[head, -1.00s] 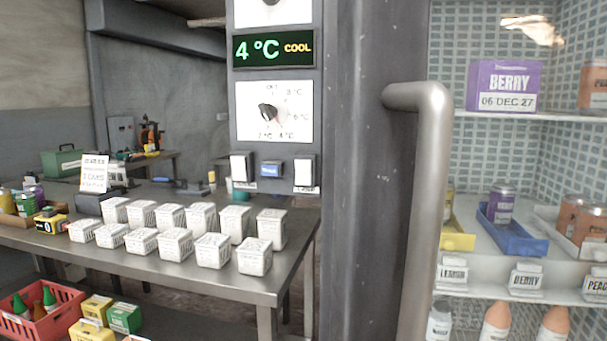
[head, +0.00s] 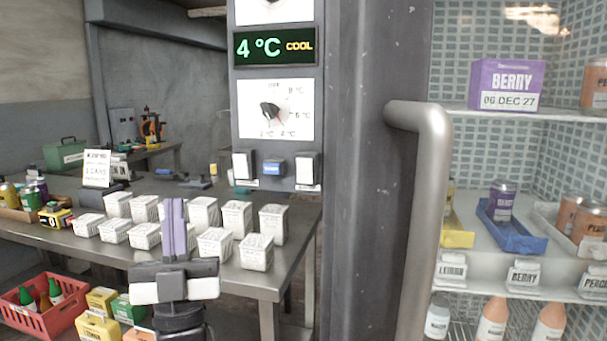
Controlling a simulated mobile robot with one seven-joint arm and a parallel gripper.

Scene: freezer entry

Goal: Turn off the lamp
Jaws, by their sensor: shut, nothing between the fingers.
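A control panel (head: 271,210) on the freezer's frame carries a left white rocker switch (head: 243,166), a blue button (head: 273,168) and a right white rocker switch (head: 307,169). Small labels under the switches are too small to read. No lamp body is clearly visible; a bright glow (head: 530,20) shows at the top of the freezer interior. My gripper (head: 174,203) is in the lower left of the head view, fingers together and pointing up, with nothing held. It appears in front of the table, below and left of the switches, apart from them.
A dial (head: 271,112) and a green 4 °C display (head: 273,46) sit above the switches. A long metal handle (head: 430,220) stands right of the frame. White boxes (head: 256,252) cover much of the table (head: 262,283). Freezer shelves hold a purple BERRY box (head: 507,84) and cans.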

